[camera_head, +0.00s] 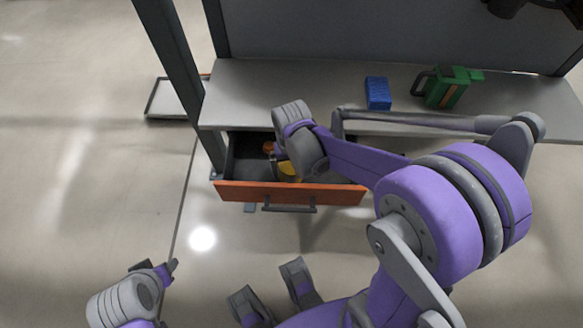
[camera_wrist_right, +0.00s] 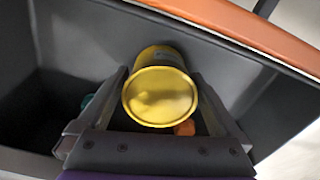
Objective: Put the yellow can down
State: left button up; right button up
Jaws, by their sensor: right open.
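The yellow can (camera_wrist_right: 160,95) is inside the open drawer (camera_wrist_right: 75,50), its round end facing the right wrist camera. Its side shows above that end, near the drawer wall. In the head view a small part of the can (camera_head: 289,171) shows below my right wrist. My right gripper (camera_wrist_right: 165,100) is open, with one finger on each side of the can; whether either finger touches it I cannot tell. In the head view the right fingertips are mostly hidden by the wrist. My left gripper (camera_head: 157,267) is low at the left, far from the drawer, with no object visible in it.
The drawer has an orange front (camera_head: 290,193) with a dark handle, under a grey workbench (camera_head: 250,90). A blue box (camera_head: 378,93) and a green canister (camera_head: 447,88) stand on the bench. An orange item (camera_wrist_right: 185,128) and a teal item (camera_wrist_right: 87,101) lie in the drawer.

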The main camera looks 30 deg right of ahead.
notch_tip(320, 180, up, 11)
jog(key=shift+s+r+p, duration=0.1)
jog(key=shift+r+p, duration=0.1)
jog(key=shift+p, duration=0.9)
jog(key=s+a+n+t, duration=0.1)
jog(key=s, duration=0.2)
jog(key=s+a+f+n+t, duration=0.1)
jog(key=s+t, duration=0.1)
jog(key=s, duration=0.2)
jog(key=s+a+n+t, duration=0.1)
jog(key=s+t, duration=0.1)
jog(key=s, duration=0.2)
jog(key=shift+f+n, duration=0.3)
jog(key=shift+n, duration=0.1)
